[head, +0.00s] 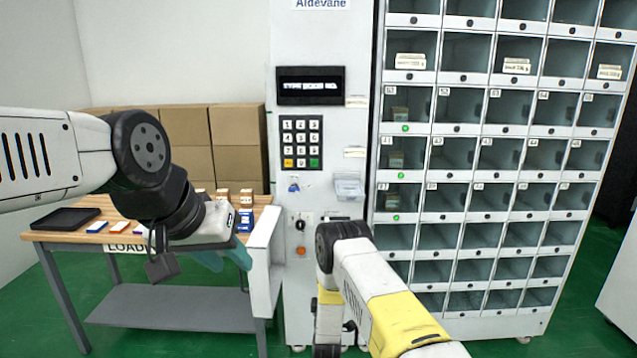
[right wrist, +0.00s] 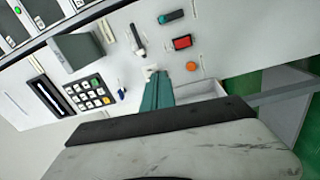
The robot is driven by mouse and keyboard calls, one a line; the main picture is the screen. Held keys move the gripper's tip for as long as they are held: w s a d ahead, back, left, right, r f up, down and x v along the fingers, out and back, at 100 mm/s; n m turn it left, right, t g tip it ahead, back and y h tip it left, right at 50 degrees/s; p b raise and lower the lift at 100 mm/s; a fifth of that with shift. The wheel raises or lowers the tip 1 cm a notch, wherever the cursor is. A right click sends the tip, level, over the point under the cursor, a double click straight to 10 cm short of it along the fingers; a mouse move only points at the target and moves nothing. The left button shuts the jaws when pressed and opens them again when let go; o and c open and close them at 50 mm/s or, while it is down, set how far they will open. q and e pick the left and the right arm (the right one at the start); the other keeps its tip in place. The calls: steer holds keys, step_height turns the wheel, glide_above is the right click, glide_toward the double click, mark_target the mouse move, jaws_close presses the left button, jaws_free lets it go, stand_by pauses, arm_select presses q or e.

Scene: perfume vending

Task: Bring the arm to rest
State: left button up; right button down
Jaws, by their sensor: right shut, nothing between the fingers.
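My left arm comes in from the left in the head view, and its gripper with teal fingers (head: 226,257) hangs at the table's front right edge. Its fingertips are partly hidden, so I cannot tell how far apart they are. My right arm rises from the bottom centre of the head view, bent in front of the machine, with its gripper hidden there. In the right wrist view my right gripper's teal fingers (right wrist: 158,92) are shut together, with nothing between them. They point toward the control panel; I cannot tell whether they touch it.
The vending machine's panel has a keypad (head: 301,142) and an orange button (head: 301,252). Rows of glass-fronted compartments (head: 500,155) stand to its right, several with green lights. A wooden table (head: 70,232) on the left holds a black tray (head: 66,219) and small boxes. Cardboard boxes (head: 236,125) stand behind it.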

steer(key=w+d+r+m+g, duration=0.1)
steer(key=r+m, duration=0.1)
steer(key=r, duration=0.6)
steer(key=w+d+r+m+g+y, duration=0.1)
steer(key=r+m+g, duration=0.15)
steer(key=r, duration=0.45)
steer(key=w+d+r+m+g, duration=0.1)
steer(key=w+d+r+m, duration=0.1)
steer(key=r, duration=0.6)
steer(key=s+d+r+m+g+y, duration=0.1)
steer(key=s+d+r+m+g, duration=0.15)
steer(key=s+r, duration=0.55)
steer(key=s+d+r+m+g, duration=0.1)
steer(key=s+r+m, duration=0.1)
steer(key=s+r, duration=0.5)
steer(key=s+d+r+m+g, duration=0.1)
steer(key=s+d+r+m, duration=0.1)
steer(key=s, duration=0.9)
steer(key=s+d+m+g, duration=0.2)
steer(key=s+m+g, duration=0.1)
steer(key=s, duration=1.6)
steer(key=shift+s+d+f, duration=0.3)
steer(key=shift+f, duration=0.1)
